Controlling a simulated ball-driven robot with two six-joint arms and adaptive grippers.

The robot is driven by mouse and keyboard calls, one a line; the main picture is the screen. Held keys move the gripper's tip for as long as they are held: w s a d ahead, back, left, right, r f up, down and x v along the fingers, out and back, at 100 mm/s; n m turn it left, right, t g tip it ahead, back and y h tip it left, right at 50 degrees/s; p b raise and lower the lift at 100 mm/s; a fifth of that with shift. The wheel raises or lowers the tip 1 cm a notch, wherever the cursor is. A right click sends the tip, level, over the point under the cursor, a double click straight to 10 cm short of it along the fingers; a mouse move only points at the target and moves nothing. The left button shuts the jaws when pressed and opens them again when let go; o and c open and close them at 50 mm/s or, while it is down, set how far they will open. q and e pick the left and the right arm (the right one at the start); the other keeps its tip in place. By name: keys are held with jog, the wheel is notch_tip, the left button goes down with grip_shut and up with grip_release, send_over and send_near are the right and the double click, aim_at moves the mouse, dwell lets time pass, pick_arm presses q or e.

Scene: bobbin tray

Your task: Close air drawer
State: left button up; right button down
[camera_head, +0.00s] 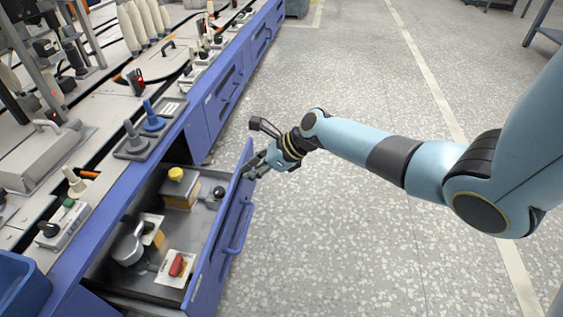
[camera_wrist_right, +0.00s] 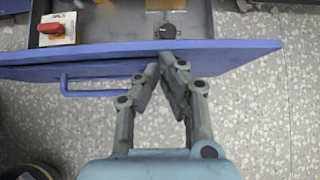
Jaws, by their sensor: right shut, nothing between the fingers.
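The blue drawer (camera_head: 222,240) stands pulled out from the blue workbench in the head view, with its handle (camera_head: 238,228) on the outer face of its front panel. The drawer front (camera_wrist_right: 225,51) also crosses the right wrist view, with the handle (camera_wrist_right: 95,92) to the left of the fingers. My right gripper (camera_head: 252,170) is shut and empty at the far end of the drawer front. In the right wrist view its fingertips (camera_wrist_right: 167,60) are at the front panel; I cannot tell if they touch it. My left gripper is not in view.
Inside the drawer are a box with a yellow knob (camera_head: 177,174), a red switch (camera_head: 176,265) and a round metal part (camera_head: 128,246). A tray with blue and grey pegs (camera_head: 151,128) sits on the bench above. The speckled floor (camera_head: 340,240) to the right is clear.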

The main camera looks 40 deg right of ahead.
jog(key=w+a, duration=1)
jog(key=w, duration=0.2)
jog(key=shift+w+a+b, duration=0.35)
jog(key=shift+a+b, duration=0.05)
jog(key=shift+s, duration=0.1)
